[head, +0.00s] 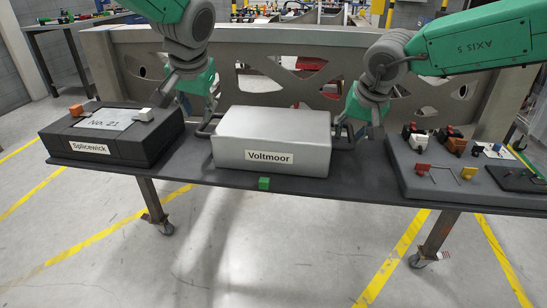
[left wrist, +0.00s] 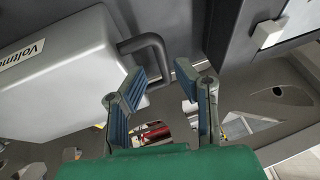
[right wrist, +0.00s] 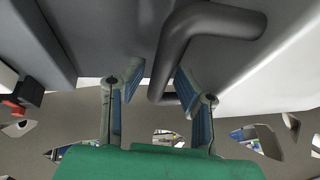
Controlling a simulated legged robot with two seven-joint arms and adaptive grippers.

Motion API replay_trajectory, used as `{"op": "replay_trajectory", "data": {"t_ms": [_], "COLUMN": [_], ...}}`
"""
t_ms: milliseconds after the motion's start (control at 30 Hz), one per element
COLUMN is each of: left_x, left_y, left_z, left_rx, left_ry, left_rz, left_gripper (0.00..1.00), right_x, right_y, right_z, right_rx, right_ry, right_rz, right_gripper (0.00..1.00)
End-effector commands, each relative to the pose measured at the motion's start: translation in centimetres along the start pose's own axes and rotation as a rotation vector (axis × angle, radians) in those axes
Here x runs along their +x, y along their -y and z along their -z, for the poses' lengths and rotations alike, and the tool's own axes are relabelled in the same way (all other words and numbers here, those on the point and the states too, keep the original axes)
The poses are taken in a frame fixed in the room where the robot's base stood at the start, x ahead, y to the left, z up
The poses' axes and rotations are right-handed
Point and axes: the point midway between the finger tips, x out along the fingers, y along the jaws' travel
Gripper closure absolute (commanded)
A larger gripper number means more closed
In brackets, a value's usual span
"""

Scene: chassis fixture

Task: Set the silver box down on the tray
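The silver box (head: 272,142), labelled Voltmoor, appears to rest level on the dark flat top (head: 215,172) of a wheeled stand. I cannot make out a separate tray. A dark handle stands out from each end of the box. My left gripper (head: 208,112) is at the left handle; in the left wrist view its two fingers (left wrist: 162,80) are apart, with the handle (left wrist: 158,55) at the gap. My right gripper (head: 350,128) is at the right handle; in the right wrist view its fingers (right wrist: 158,78) stand apart with the handle (right wrist: 175,50) between them. Neither clearly presses on its handle.
A dark block (head: 110,150) labelled Splicewick stands left of the box, and a grey board (head: 425,180) with small parts stands right. A metal frame (head: 260,45) rises behind.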

Motion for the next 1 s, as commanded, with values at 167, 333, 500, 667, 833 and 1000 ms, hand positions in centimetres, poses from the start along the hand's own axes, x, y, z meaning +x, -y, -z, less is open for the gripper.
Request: {"op": "replay_trajectory", "data": {"t_ms": [167, 333, 500, 667, 833, 1000], "left_x": [-3.2, -4.6, -4.9, -4.9, -4.9, -4.8], "left_y": [0.0, 0.0, 0.0, 0.0, 0.0, 0.0], "left_z": [0.0, 0.0, 0.0, 0.0, 0.0, 0.0], "left_rx": [0.001, 0.000, 0.000, 0.000, 0.001, 0.001], "left_ry": [0.000, 0.002, 0.003, 0.002, 0.002, 0.003], "left_rz": [0.000, 0.000, 0.000, 0.000, 0.000, 0.000], "left_gripper": [0.74, 0.74, 0.74, 0.74, 0.74, 0.74], "right_x": [0.1, 0.0, -1.6, -5.0, -8.4, -10.8], "right_y": [0.0, 0.0, 0.0, 0.0, -0.1, -0.1], "right_z": [0.0, 0.0, 0.1, 0.2, 0.1, 0.1], "right_rx": [0.000, 0.000, 0.002, 0.002, 0.003, 0.002], "right_ry": [0.001, 0.001, -0.001, -0.002, 0.000, 0.002], "right_rz": [0.000, 0.000, 0.002, 0.004, 0.003, 0.002], "right_gripper": [0.72, 0.72, 0.72, 0.72, 0.72, 0.72]}}
